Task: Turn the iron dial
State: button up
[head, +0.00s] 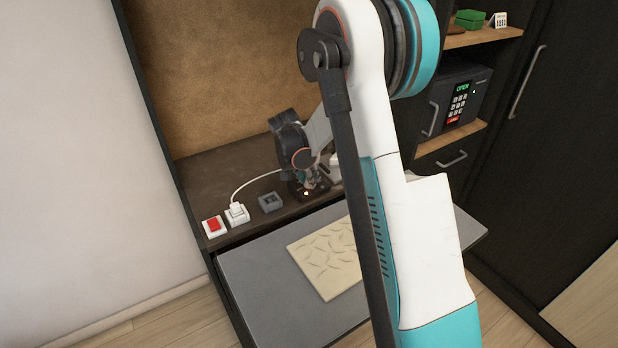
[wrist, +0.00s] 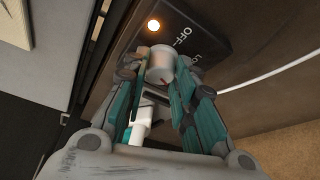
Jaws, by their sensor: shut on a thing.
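The iron dial (wrist: 161,66) is a pale round knob with a red mark, in the wrist view between my fingers. It sits on a dark panel (wrist: 210,28) with a lit lamp (wrist: 153,25) and white lettering that includes "OFF". My gripper (wrist: 160,75) is shut on the dial, with a finger on each side. In the head view my gripper (head: 312,178) is at the dark unit (head: 299,190) on the back counter, and the dial itself is mostly hidden. The lamp shows there as a small glow.
On the counter's left are a red switch (head: 214,225), a white socket with plug (head: 236,213) and a grey block (head: 270,203). A white cord runs from the plug toward the unit. A cream mat (head: 322,265) lies on the grey board (head: 262,290). A safe (head: 458,103) stands right.

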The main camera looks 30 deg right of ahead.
jog(key=m+g, duration=0.1)
jog(key=m, duration=0.2)
jog(key=m+g, duration=0.1)
jog(key=m, duration=0.2)
jog(key=shift+w, duration=0.2)
jog(key=m+g, duration=0.1)
jog(key=m, duration=0.2)
jog(key=m+g+y, duration=0.1)
jog(key=m, duration=0.3)
jog(key=shift+w+g, duration=0.15)
jog(key=shift+g, duration=0.25)
jog(key=o, duration=1)
jog(key=shift+o, duration=0.2)
jog(key=v, duration=1.2)
